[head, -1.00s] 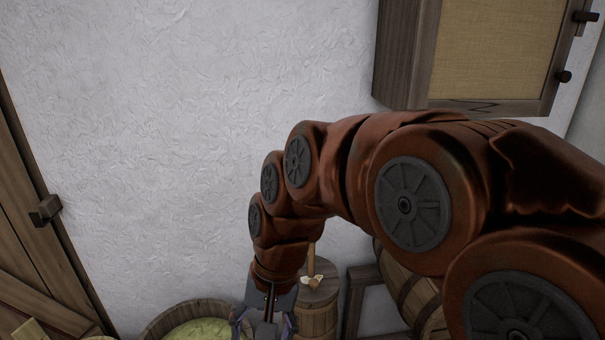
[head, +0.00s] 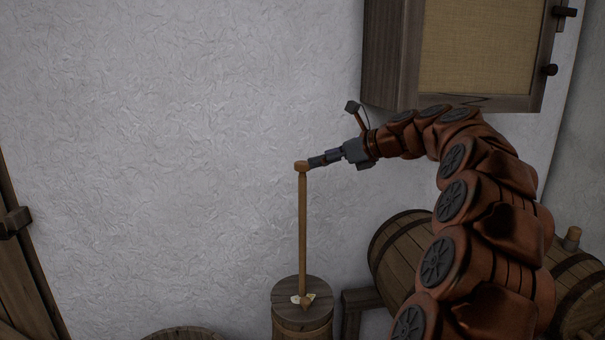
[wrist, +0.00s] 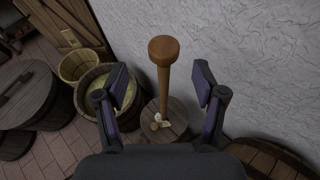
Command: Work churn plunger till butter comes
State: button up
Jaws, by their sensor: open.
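The wooden churn (head: 302,318) stands upright against the white wall at the lower middle of the head view. Its plunger (head: 303,235) rises tall and upright from the lid (head: 289,288), with a round knob (head: 301,165) on top. Pale bits lie on the lid around the rod. My gripper (head: 318,161) reaches in from the right, level with the plunger's top. In the wrist view my gripper (wrist: 161,92) is open, and the plunger (wrist: 164,80) stands between and beyond its two fingers. I cannot tell whether any finger touches it. The churn's inside is hidden.
A barrel (head: 400,258) lies on a stand to the right. A cabinet (head: 395,60) hangs on the wall above my arm. In the wrist view, a tub with greenish contents (wrist: 90,110), a basket (wrist: 78,65) and a dark lidded barrel (wrist: 28,95) stand left.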

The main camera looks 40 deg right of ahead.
aim_at(305, 163)
jog(key=x, duration=0.7)
jog(key=shift+w+d+f, duration=0.1)
jog(key=shift+w, duration=0.25)
grip_shut()
dwell(0.4)
